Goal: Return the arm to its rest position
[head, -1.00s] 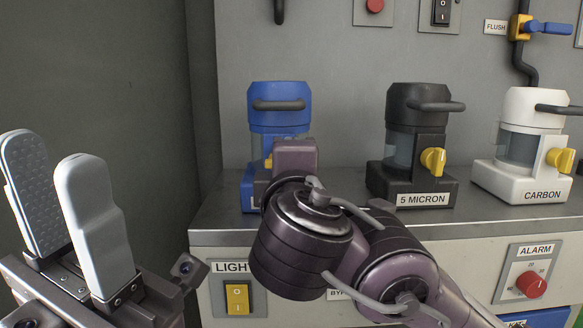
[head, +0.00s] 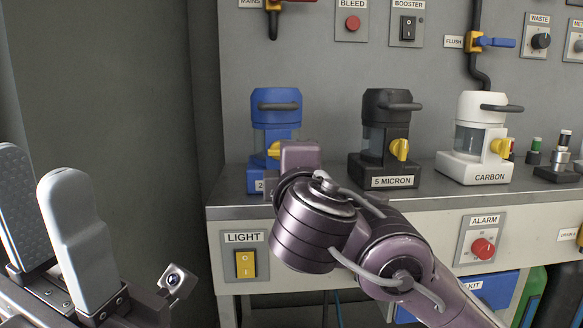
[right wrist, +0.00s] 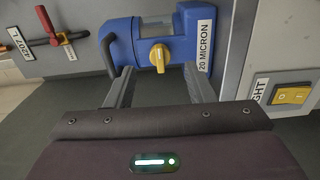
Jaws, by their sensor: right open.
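My right arm reaches up from the lower right in the head view, and its wrist end covers part of the blue filter unit (head: 276,118). My right gripper (right wrist: 159,72) is open and empty in the right wrist view. I cannot tell how close the tips are. Its fingers are hidden in the head view. My left gripper (head: 40,172) is at the lower left, open, with two pale fingers apart and nothing between them.
A black 5 MICRON unit (head: 386,140) and a white CARBON unit (head: 478,140) stand on the grey counter (head: 335,184). A LIGHT switch (head: 245,264) and ALARM dial (head: 483,248) are on its front. A grey wall (head: 110,110) is at the left.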

